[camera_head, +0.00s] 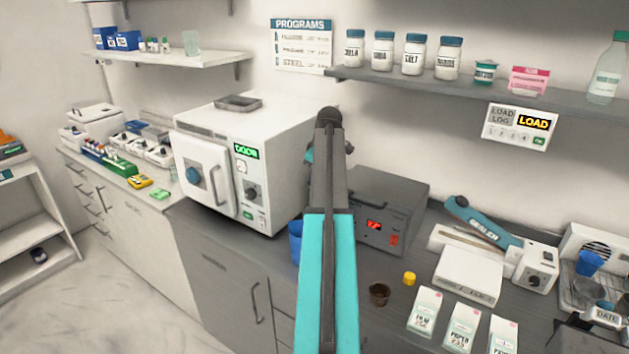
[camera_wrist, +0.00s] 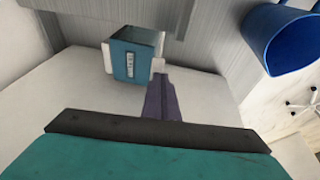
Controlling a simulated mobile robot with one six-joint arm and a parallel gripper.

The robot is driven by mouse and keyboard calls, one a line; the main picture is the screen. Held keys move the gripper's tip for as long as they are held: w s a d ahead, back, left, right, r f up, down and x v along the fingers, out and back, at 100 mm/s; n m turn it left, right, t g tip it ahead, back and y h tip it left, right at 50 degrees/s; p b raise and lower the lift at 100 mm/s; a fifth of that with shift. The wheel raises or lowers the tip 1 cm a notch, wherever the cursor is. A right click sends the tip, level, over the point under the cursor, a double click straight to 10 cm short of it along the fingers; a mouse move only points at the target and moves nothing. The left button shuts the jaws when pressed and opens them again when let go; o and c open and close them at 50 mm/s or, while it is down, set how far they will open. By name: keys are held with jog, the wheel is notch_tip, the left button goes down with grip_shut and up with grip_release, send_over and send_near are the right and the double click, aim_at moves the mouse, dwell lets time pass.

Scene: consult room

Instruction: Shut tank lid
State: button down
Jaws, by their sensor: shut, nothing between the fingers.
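A blue-teal piece with a white label strip (camera_wrist: 133,60) stands on a white surface in the wrist view, with white pieces at its sides. It looks like the tank lid, raised, but I cannot be sure. A teal patch (camera_head: 308,156) shows just left of my arm in the head view, by the right edge of the white steriliser (camera_head: 237,150); the arm hides most of it. My gripper (camera_wrist: 165,78) is shut and empty, its fingers just right of the labelled piece; I cannot tell whether they touch. My arm rises through the middle of the head view.
A blue cup (camera_head: 296,242) stands close by and also shows in the wrist view (camera_wrist: 285,42). A grey box with a red display (camera_head: 390,215) is right of my arm. A grey tray (camera_head: 239,103) lies on the steriliser. A shelf (camera_head: 470,95) with jars hangs above.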

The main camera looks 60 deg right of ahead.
jog(key=shift+r, duration=0.2)
jog(key=w+d+b+v, duration=0.1)
jog(key=v, duration=1.2)
jog(key=shift+a+r, duration=0.25)
jog(key=shift+r, duration=0.15)
dwell(0.4)
